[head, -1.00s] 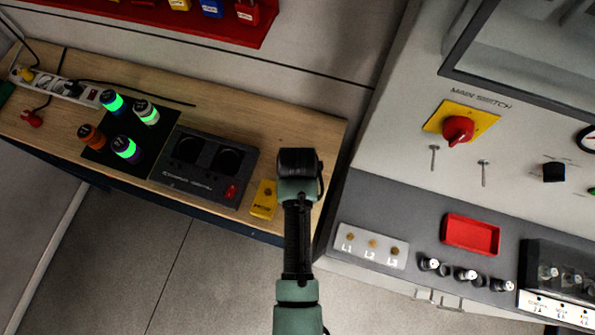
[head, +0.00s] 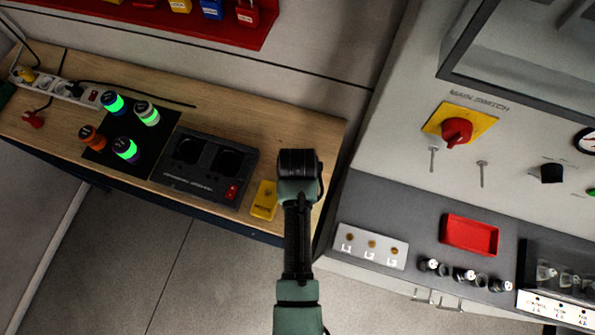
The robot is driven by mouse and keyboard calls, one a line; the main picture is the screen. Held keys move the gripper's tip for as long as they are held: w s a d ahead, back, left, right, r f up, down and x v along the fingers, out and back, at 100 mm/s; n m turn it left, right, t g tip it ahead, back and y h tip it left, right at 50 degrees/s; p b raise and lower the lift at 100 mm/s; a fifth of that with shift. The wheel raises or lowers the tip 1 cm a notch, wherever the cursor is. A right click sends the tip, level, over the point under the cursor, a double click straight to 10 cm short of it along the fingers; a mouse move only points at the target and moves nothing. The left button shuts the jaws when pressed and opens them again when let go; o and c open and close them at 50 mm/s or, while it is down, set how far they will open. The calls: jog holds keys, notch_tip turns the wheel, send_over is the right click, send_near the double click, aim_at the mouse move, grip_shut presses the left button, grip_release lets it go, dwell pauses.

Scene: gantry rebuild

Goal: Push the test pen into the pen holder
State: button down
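My arm comes up from the bottom centre of the head view, and its dark end (head: 297,163) stands over the right end of the wooden bench. My gripper's fingers are hidden below or behind it, so I cannot see whether they are open or what they hold. No test pen shows clearly. A small yellow block (head: 263,202) with dark lettering and a dark spot near its top lies just left of my arm, near the bench's front edge. It may be the pen holder, but I cannot tell for sure.
The wooden bench (head: 300,128) carries a dark two-well station (head: 180,182), several banded cylinders on a black mat (head: 160,150) and a power strip (head: 50,82). The grey panel at right has a red main switch (head: 457,132), two pegs and a red tray (head: 470,235).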

jog(key=shift+f, duration=0.65)
dwell(0.8)
jog(key=c, duration=1)
grip_release()
jog(key=shift+r, duration=0.1)
jog(key=shift+r+p, duration=2.1)
jog(key=shift+r, duration=3.35)
